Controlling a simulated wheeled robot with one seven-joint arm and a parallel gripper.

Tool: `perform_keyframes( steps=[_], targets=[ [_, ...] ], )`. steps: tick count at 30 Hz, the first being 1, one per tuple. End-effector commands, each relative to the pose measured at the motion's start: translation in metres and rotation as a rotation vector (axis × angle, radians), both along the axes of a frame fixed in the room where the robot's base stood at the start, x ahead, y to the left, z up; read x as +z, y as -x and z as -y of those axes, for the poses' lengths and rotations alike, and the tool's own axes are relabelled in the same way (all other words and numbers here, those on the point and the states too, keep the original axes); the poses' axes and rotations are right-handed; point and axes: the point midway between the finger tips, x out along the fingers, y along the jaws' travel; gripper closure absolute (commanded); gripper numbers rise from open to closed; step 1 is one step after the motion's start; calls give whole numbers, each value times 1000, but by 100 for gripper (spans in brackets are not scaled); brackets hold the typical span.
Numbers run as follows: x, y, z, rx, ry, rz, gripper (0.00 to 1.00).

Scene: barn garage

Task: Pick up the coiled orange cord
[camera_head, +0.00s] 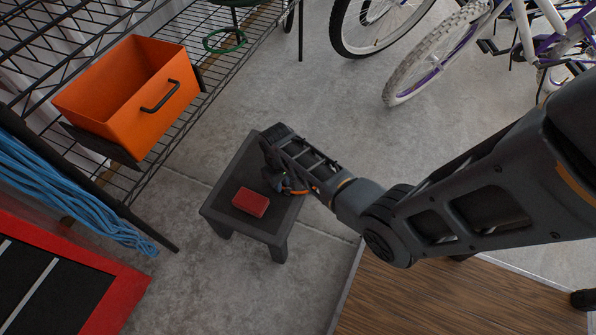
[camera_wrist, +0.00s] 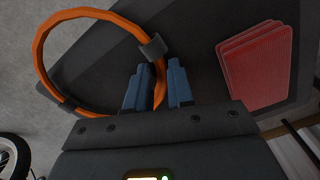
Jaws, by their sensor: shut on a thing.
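The coiled orange cord (camera_wrist: 39,57) shows in the wrist view as a ring with dark bands. One side of the ring passes between the two blue fingertips of my gripper (camera_wrist: 158,85), which is shut on it. In the head view only a small bit of the cord (camera_head: 297,191) shows beside my gripper (camera_head: 277,186). Both are at the dark stool (camera_head: 222,202), over its right part. My wrist hides most of the cord there. I cannot tell whether the cord touches the stool top.
A red block-like stack (camera_head: 250,202) lies on the stool near the cord; it also shows in the wrist view (camera_wrist: 254,68). An orange bin (camera_head: 118,107) sits on a wire shelf at left. Blue cord (camera_head: 65,190) hangs below it. Bicycles (camera_head: 430,70) stand behind. A wooden surface (camera_head: 450,295) is at front right.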

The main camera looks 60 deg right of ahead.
Motion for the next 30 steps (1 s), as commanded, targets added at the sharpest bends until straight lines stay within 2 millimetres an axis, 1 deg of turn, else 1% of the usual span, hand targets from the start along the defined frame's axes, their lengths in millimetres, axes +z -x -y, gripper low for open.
perform_keyframes(
  steps=[11, 14, 17, 20, 23, 24, 26, 30],
  targets=[
    [0, 0, 0, 0, 0, 1, 100],
    [3, 0, 0, 0, 0, 1, 100],
    [10, -1, 0, 0, 1, 2, 100],
    [23, 0, 0, 0, 1, 2, 100],
    [43, 0, 0, 0, 2, 2, 100],
    [50, 0, 4, -1, 2, 2, 100],
    [56, 1, 20, -6, 2, 2, 100],
    [75, 5, 52, -6, 2, 2, 100]
  ],
)
